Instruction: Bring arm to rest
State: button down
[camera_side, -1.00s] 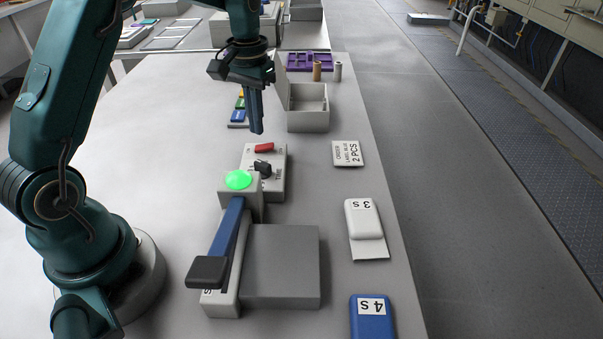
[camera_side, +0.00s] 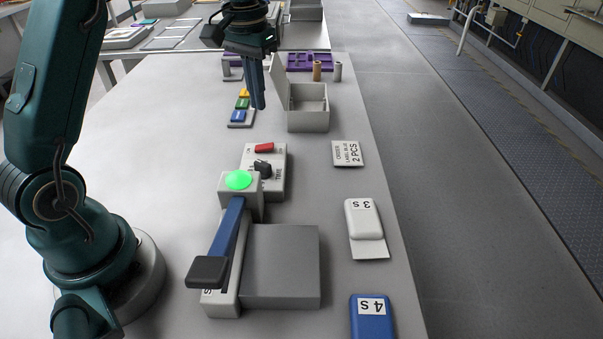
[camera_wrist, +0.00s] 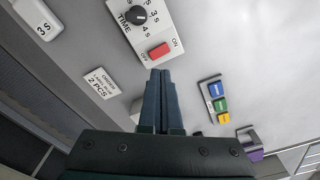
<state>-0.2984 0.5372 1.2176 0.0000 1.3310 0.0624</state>
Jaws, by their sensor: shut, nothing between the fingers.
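My gripper (camera_side: 259,104) is shut and empty. It points down in the air above the table (camera_side: 160,140), beside the open grey box (camera_side: 308,116) in the side view. In the wrist view its shut fingers (camera_wrist: 159,75) point toward the red switch (camera_wrist: 158,51) of the control box, which also shows in the side view (camera_side: 276,190).
A sealer with a blue lever (camera_side: 228,228) and a lit green dome (camera_side: 238,180) stands near the middle. Coloured blocks (camera_side: 242,104) and a purple tray (camera_side: 310,62) lie farther back. An order card (camera_side: 347,153), a white block (camera_side: 363,219) and a blue block (camera_side: 372,318) line the right edge.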

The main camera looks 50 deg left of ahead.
jog(key=s+d+r+m+t, duration=0.2)
jog(key=s+d+r+t, duration=0.1)
jog(key=s+d+r, duration=0.55)
jog(key=s+d+f+t, duration=0.1)
jog(key=s+f+t, duration=0.1)
jog(key=s+f, duration=0.4)
jog(key=s, duration=0.3)
jog(key=shift+s+d+m, duration=0.3)
jog(key=shift+d+m, duration=0.05)
jog(key=shift+m, duration=0.05)
